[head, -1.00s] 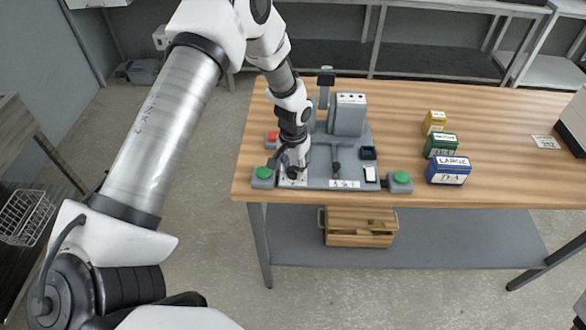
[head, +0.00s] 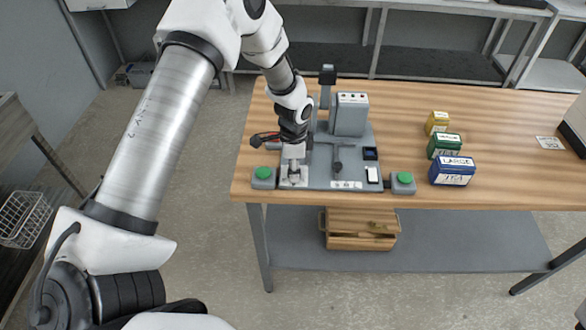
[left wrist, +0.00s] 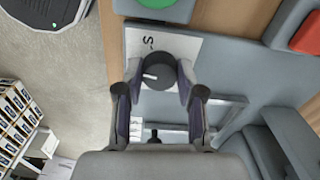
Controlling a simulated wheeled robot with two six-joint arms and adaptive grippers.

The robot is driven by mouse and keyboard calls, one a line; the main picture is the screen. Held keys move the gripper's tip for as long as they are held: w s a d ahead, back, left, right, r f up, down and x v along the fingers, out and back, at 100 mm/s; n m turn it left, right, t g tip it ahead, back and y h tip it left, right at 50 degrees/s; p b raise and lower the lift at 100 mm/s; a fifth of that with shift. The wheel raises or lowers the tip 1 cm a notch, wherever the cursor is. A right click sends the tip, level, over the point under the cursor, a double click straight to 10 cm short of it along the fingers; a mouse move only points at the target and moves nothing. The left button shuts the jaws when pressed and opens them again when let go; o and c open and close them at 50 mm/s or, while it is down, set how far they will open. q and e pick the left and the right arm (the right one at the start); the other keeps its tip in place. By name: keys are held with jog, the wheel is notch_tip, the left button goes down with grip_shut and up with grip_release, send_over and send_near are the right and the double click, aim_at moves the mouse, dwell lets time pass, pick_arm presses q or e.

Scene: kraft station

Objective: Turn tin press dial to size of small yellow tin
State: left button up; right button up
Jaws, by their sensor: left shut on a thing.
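The grey tin press (head: 330,183) stands on the wooden table. Its black dial (left wrist: 158,72) shows in the left wrist view on a pale plate, with a white pointer mark and a letter S printed beside it. My left gripper (left wrist: 157,80) is shut on the dial, one finger on each side. In the head view my left gripper (head: 294,172) is at the press's front left and mostly hides the dial. The small yellow tin (head: 438,122) stands to the right, behind the green tin (head: 445,146) and the blue tin (head: 453,171). My right gripper is not in view.
Green buttons sit at the press's left (head: 263,174) and right (head: 404,178) front corners. A red button (left wrist: 307,35) is near the gripper. A wooden crate (head: 360,242) is on the lower shelf. The table between press and tins is clear.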

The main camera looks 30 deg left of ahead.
pick_arm(q)
jog(key=m, duration=0.5)
jog(key=shift+s+f+m+b, duration=0.1)
jog(key=shift+f+m+b, duration=0.1)
jog(key=shift+m+b, duration=0.15)
jog(key=shift+m, duration=2.15)
jog(key=o, duration=1.1)
jog(key=shift+d, duration=0.1)
jog(key=shift+o, duration=0.2)
jog(key=shift+r, duration=0.2)
